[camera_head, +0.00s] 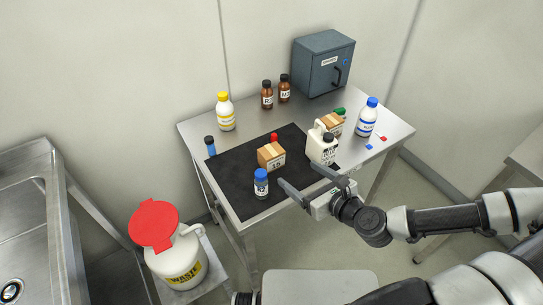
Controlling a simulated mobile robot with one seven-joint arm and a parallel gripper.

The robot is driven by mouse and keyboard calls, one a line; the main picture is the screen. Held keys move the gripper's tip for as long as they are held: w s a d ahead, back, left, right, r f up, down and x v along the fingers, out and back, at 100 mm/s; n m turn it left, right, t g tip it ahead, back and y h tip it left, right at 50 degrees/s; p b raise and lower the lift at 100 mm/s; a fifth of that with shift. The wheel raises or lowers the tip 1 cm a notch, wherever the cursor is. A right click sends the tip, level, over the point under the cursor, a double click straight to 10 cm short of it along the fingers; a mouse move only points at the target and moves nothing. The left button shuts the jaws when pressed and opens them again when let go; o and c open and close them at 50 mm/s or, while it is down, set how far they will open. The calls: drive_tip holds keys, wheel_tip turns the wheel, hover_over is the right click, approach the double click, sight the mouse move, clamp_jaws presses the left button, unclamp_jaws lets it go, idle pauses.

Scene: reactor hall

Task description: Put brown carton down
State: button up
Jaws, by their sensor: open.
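A brown carton (271,156) with a pale tape strip and a label sits upright on the black mat (232,184) on the steel table. A second brown carton (335,122) stands further back to the right, partly hidden by the white jug (321,148). My gripper (312,180) is open and empty at the table's front edge. Its fingers point toward the mat, one near the blue-capped bottle and one near the jug. It is apart from both cartons.
A blue-capped bottle (261,184) stands close to my left finger. A blue-capped white bottle (367,117), a yellow-capped bottle (225,111), brown bottles (267,95) and a grey cabinet (317,68) stand around the table. A waste container (178,264) is at lower left. The mat's left part is clear.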

sight(271, 154)
drive_tip(key=w+f+b, duration=0.1)
drive_tip(key=w+a+f+b, duration=0.1)
drive_tip(key=w, duration=0.1)
drive_tip(key=shift+a, duration=0.1)
drive_tip(key=b, duration=0.3)
drive_tip(key=shift+w+r, duration=0.15)
drive_tip(key=shift+w, duration=0.25)
drive_tip(key=shift+w+b, duration=0.25)
drive_tip(key=shift+b, duration=0.75)
drive_tip(key=b, duration=0.4)
drive_tip(key=shift+w+a, duration=0.2)
drive_tip(key=shift+w, duration=0.05)
drive_tip(key=a+f+b, duration=0.1)
drive_tip(key=b, duration=0.3)
drive_tip(key=shift+s+a+b, duration=0.1)
drive_tip(key=shift+s+b, duration=0.05)
drive_tip(key=shift+b, duration=0.25)
drive_tip(key=x, duration=0.1)
drive_tip(key=b+x, duration=0.1)
drive_tip(key=x, duration=0.2)
drive_tip(key=shift+a+r+b, duration=0.2)
drive_tip(key=shift+a+b, duration=0.1)
drive_tip(key=shift+b, duration=0.1)
drive_tip(key=shift+b+x, duration=1.05)
drive_tip(key=shift+x, duration=2.55)
drive_tip(key=shift+d+r, duration=0.1)
drive_tip(key=shift+r, duration=0.1)
drive_tip(key=shift+c, duration=0.2)
